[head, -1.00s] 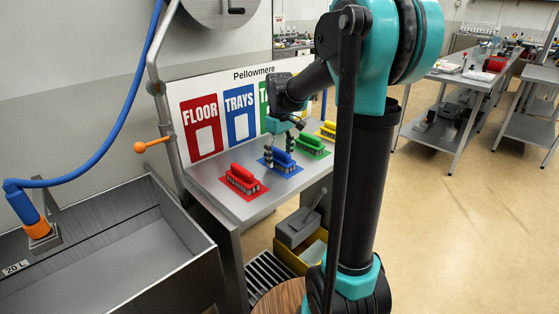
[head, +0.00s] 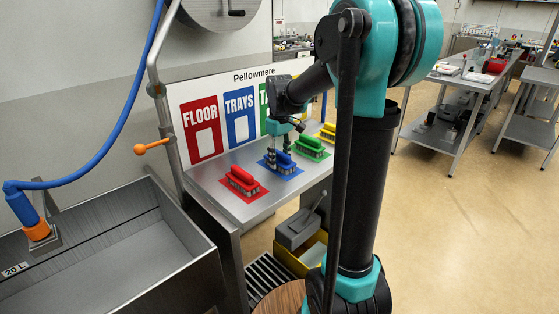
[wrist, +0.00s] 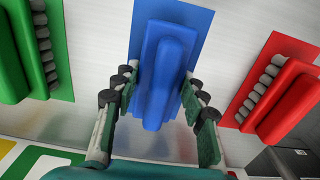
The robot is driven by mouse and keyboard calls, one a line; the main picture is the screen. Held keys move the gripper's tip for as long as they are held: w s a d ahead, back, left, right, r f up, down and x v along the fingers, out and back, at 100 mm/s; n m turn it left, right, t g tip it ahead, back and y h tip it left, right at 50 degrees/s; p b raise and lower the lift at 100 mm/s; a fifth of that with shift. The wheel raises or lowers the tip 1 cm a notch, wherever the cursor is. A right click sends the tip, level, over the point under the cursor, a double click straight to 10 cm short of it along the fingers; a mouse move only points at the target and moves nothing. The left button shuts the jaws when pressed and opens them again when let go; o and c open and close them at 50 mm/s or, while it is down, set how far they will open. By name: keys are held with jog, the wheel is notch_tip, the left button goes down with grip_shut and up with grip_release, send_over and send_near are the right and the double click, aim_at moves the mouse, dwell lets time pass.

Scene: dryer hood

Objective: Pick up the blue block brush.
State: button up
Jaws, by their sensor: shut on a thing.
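The blue block brush (head: 284,162) sits upright on its blue mat on the steel table, between the red and green brushes. My gripper (head: 279,154) is over it, with one finger on each side of its handle. In the wrist view my gripper (wrist: 160,108) has its pads against both sides of the blue brush (wrist: 163,75). It is shut on the brush. The blue mat (wrist: 200,18) shows behind the brush, and the bristles are hidden there.
The red brush (head: 241,182) stands nearer, and the green brush (head: 310,146) and yellow brush (head: 328,131) stand farther along. A label board (head: 205,125) rises behind them. A steel sink (head: 120,250) is at the left, and a yellow bin (head: 305,258) is below the table.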

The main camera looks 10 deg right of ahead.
aim_at(280, 152)
notch_tip(280, 152, up, 20)
dwell(0.5)
